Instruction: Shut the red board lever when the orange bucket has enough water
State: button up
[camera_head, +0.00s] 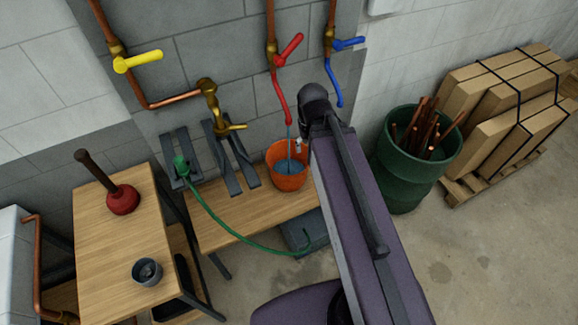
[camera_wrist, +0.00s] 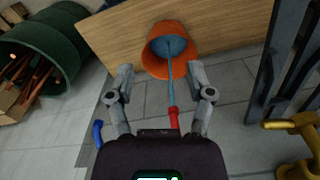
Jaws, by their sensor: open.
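The orange bucket (camera_head: 290,183) stands on a wooden bench under a red spout (camera_head: 279,103). A stream of water runs from the spout into it, and the blue water surface lies below the rim; the exact level is hard to judge. The red lever (camera_head: 290,49) sits on the copper pipe above the spout, angled up to the right. In the wrist view the bucket (camera_wrist: 187,61) and the red spout tip (camera_wrist: 174,119) show, but I cannot make out the red lever. My gripper (camera_wrist: 161,82) is open and empty, its fingers on either side of the water stream.
A blue lever (camera_head: 348,43) with a blue spout is right of the red one; a yellow lever (camera_head: 137,61) is left. A brass tap (camera_head: 208,94), green hose (camera_head: 215,220) and plunger (camera_head: 122,199) are left. A green barrel (camera_head: 401,178) of copper pipes stands right.

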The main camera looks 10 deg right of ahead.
grip_shut()
jog(key=w+a+r+m+t+h+p, duration=0.1)
jog(key=w+a+r+m+h+p, duration=0.1)
jog(key=w+r+p, duration=0.5)
jog(key=w+a+r+m+t+h+p, duration=0.2)
jog(key=w+r+m+p, duration=0.5)
jog(key=r, duration=0.5)
jog(key=w+a+r+m+t+h+p, duration=0.1)
jog(key=w+a+r+m+h+p, duration=0.2)
jog(key=w+a+r+m+p, duration=0.2)
jog(key=shift+w+a+r+t+h+p, duration=0.35)
jog(key=shift+w+r+p, duration=0.9)
jog(key=shift+r+p, duration=0.95)
jog(key=shift+r, duration=0.1)
